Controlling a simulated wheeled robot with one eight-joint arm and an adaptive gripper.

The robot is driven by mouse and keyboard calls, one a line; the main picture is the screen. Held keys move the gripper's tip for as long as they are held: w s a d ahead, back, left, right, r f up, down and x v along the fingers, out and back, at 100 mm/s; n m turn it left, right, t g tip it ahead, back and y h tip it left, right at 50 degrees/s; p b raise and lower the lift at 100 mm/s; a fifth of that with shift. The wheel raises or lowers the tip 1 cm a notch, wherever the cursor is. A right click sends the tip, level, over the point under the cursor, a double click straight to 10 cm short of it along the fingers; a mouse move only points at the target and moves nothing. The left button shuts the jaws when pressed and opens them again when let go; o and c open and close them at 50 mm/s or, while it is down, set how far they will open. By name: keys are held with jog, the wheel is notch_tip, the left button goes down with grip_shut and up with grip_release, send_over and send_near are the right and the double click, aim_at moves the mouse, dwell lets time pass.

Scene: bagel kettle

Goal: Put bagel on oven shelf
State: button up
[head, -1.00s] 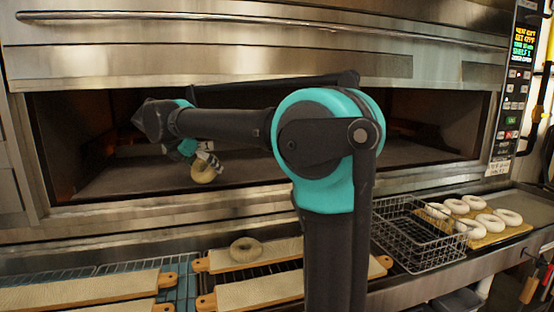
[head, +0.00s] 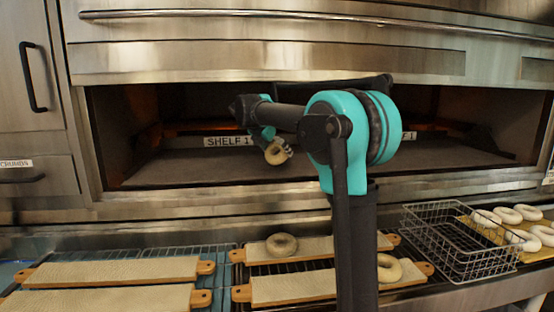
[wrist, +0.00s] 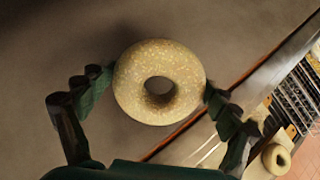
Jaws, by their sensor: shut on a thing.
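A seeded bagel (wrist: 133,82) is held between the two fingers of my gripper (wrist: 155,100) in the wrist view, with a finger at each side. In the head view the held bagel (head: 277,152) hangs below my gripper (head: 283,146) at the front of the open oven. The oven shelf (head: 400,160) is a flat dark deck below and behind it, marked by a "SHELF 1" label (head: 229,141). In the wrist view the bare deck (wrist: 50,40) lies under the bagel. I cannot tell the exact gap between them.
Two more bagels lie on the padded boards in front: one (head: 282,245) on the back board, one (head: 388,268) on the front board. A wire basket (head: 455,245) and several pale bagels (head: 508,214) stand at right. The oven's metal front edge (head: 230,205) runs below the opening.

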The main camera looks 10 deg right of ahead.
jog(key=shift+f, duration=1.45)
jog(key=o, duration=1.1)
jog(key=shift+f, duration=0.1)
jog(key=v, duration=1.2)
